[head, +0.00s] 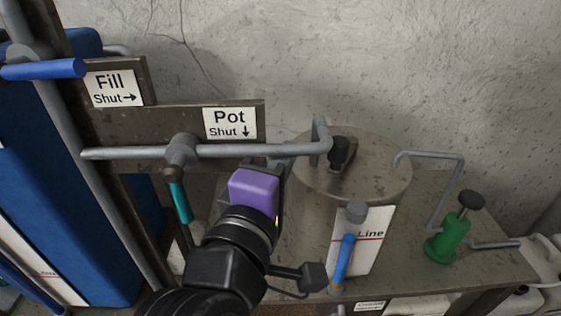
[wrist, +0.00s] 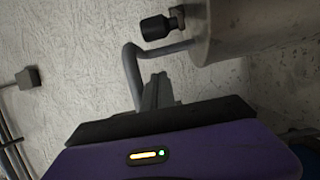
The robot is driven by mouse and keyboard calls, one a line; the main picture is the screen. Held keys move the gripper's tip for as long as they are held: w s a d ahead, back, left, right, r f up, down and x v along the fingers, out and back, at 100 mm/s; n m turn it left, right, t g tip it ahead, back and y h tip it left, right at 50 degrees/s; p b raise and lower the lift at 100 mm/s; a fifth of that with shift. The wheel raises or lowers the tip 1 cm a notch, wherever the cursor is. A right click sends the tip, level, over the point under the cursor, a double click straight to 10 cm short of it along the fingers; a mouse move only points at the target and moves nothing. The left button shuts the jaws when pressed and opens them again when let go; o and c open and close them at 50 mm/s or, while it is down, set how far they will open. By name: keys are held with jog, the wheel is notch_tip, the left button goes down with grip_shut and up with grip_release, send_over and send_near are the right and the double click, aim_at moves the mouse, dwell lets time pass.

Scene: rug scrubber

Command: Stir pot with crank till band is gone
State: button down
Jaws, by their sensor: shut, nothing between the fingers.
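The pot is a grey drum with a round flat lid (head: 385,178), right of centre in the head view; its curved side shows at the upper right of the wrist view (wrist: 255,30). A dark crank-like handle (head: 341,152) stands on the lid near its left edge. A black knob (wrist: 155,28) beside the drum in the wrist view may be the same part. My gripper (head: 277,170) is shut and empty, left of the lid and just below the grey pipe. Its fingers (wrist: 158,92) show near that pipe in the wrist view. I cannot make out any band.
A grey pipe (head: 250,151) runs from the Pot valve, with its teal handle (head: 180,202) hanging down, to the lid. The Fill valve's blue handle (head: 45,69) lies level. A blue-handled tap (head: 345,260) and green pump (head: 447,240) stand right. A wall is behind.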

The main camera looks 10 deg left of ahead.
aim_at(345, 147)
jog(key=w+d, duration=0.1)
jog(key=w+d+p, duration=0.1)
jog(key=w, duration=0.1)
jog(key=w+d+p, duration=0.1)
jog(key=shift+w, duration=0.3)
jog(key=shift+s+d, duration=0.25)
jog(key=shift+d, duration=0.35)
jog(key=shift+d, duration=0.1)
